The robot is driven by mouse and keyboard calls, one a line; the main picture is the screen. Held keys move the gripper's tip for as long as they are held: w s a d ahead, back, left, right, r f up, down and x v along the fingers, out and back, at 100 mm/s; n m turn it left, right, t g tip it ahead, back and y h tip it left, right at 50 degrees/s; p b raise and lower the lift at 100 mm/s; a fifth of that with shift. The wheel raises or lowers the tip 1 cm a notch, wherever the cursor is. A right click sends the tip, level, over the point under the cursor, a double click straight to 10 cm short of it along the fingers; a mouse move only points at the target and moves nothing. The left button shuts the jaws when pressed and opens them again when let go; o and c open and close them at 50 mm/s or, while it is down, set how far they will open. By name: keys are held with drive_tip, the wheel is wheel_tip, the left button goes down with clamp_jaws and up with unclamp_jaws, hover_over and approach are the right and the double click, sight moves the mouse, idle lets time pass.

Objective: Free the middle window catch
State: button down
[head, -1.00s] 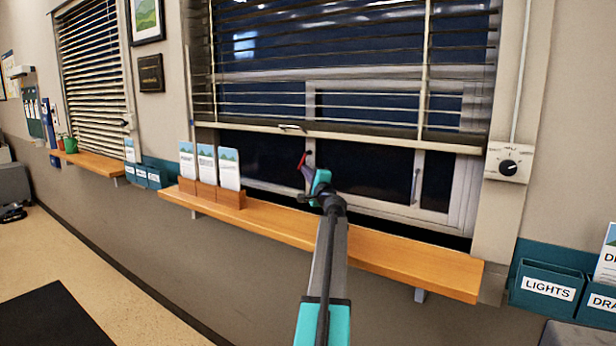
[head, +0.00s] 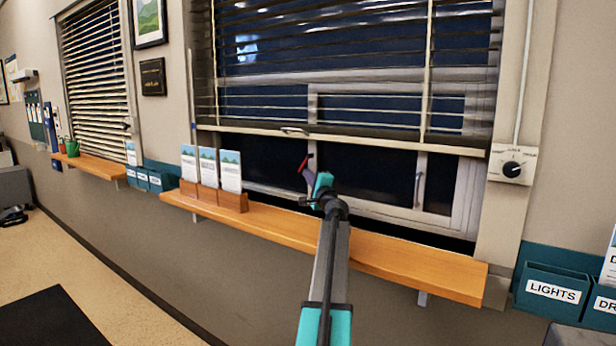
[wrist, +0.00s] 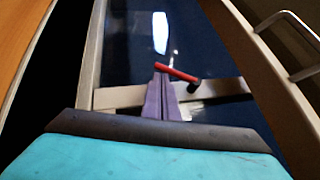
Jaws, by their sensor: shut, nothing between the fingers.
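The catch (wrist: 177,72) is a small red lever with a dark end, on the window behind the large blind. In the wrist view it lies just ahead of my gripper (wrist: 160,74), whose purple-grey fingers are shut with nothing between them. The fingertips are very close to the lever; I cannot tell whether they touch. In the head view the red lever (head: 305,163) shows small, just above the tip of my gripper (head: 308,177), below the blind's bottom rail. My wrist hides part of the window behind it.
The blind's bottom rail with a metal handle (head: 294,130) runs above my gripper. A wooden shelf (head: 400,258) runs below, with card holders (head: 213,194) to the left. A rotary dial (head: 512,167) and bins (head: 552,292) are at the right.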

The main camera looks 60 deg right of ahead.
drive_tip(key=b+v, duration=0.1)
drive_tip(key=v, duration=1.2)
drive_tip(key=shift+s+a, duration=0.1)
idle(0.5)
